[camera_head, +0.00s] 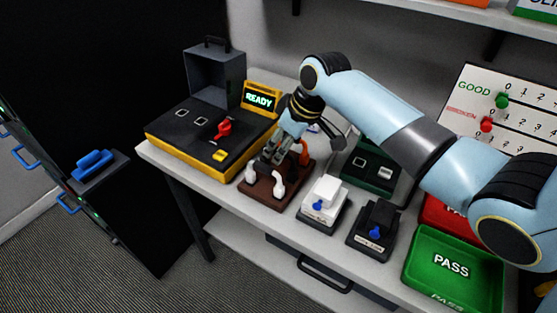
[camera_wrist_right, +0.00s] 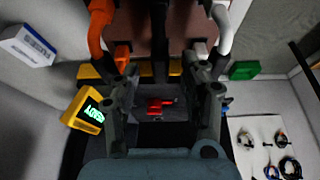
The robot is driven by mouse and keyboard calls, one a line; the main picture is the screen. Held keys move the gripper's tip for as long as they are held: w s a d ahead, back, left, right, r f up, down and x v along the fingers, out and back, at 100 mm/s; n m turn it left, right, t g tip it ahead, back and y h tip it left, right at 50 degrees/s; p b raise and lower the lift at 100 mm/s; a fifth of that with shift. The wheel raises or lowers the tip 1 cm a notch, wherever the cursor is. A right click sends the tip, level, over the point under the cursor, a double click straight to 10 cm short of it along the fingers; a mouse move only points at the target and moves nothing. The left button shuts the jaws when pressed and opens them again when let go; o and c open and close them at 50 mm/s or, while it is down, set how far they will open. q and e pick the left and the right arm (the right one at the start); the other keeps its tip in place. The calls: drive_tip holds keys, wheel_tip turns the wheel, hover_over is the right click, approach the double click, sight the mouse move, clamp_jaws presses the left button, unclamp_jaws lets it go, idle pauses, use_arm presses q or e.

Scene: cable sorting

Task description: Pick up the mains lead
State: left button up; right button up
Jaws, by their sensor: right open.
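My right gripper (camera_head: 272,155) is over the brown stand (camera_head: 262,197) on the bench, pointing down at it. White upright pieces and an orange one (camera_head: 304,152) stand on it. In the right wrist view my right gripper (camera_wrist_right: 160,62) is open, its fingers apart. A dark upright strip (camera_wrist_right: 160,30) shows between them, with orange cable (camera_wrist_right: 100,25) on the left and white cable (camera_wrist_right: 220,28) on the right. I cannot tell which piece is the mains lead, or whether the fingers touch anything. My left gripper is not in view.
A yellow-edged tester (camera_head: 190,138) with a READY display (camera_head: 259,100) stands left of the brown stand. White (camera_head: 325,200) and black (camera_head: 376,228) fixtures, a dark green box (camera_head: 371,170) and a green PASS tray (camera_head: 453,265) stand to the right.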

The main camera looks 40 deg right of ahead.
drive_tip(key=shift+w+a+f, duration=0.15)
drive_tip(key=shift+w+f, duration=0.1)
drive_tip(key=shift+f, duration=0.3)
drive_tip(key=shift+w+f, duration=0.2)
drive_tip(key=shift+f, duration=0.2)
drive_tip(key=shift+s, duration=0.1)
drive_tip(key=shift+c, duration=2.6)
clamp_jaws()
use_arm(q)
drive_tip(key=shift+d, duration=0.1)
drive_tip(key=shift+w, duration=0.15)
use_arm(e)
drive_tip(key=shift+r, duration=0.1)
